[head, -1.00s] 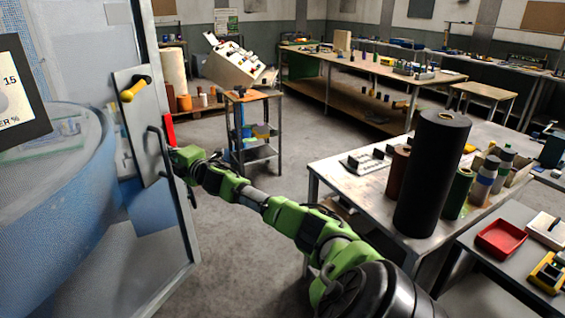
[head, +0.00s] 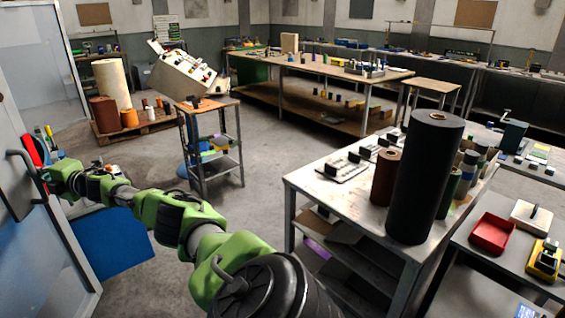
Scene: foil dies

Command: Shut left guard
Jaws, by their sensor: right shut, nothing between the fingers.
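The guard (head: 38,245) is a grey-framed, partly clear panel at the left edge of the head view. Only its outer part shows; its hinge side is out of view. A dark bar handle (head: 20,172) is fixed upright near its outer edge. My right gripper (head: 50,181) is at the end of the green arm reaching in from the lower right. It is shut with nothing between its fingers, right beside the handle and the guard's edge. Its fingertips are small here, so I cannot tell whether they touch the handle. My left gripper is out of view.
A small cart (head: 226,150) stands beyond my arm. A workbench (head: 305,180) with a tall black roll (head: 425,180) stands at the right. A blue panel (head: 108,245) is low beside the guard. The floor between cart and workbench is clear.

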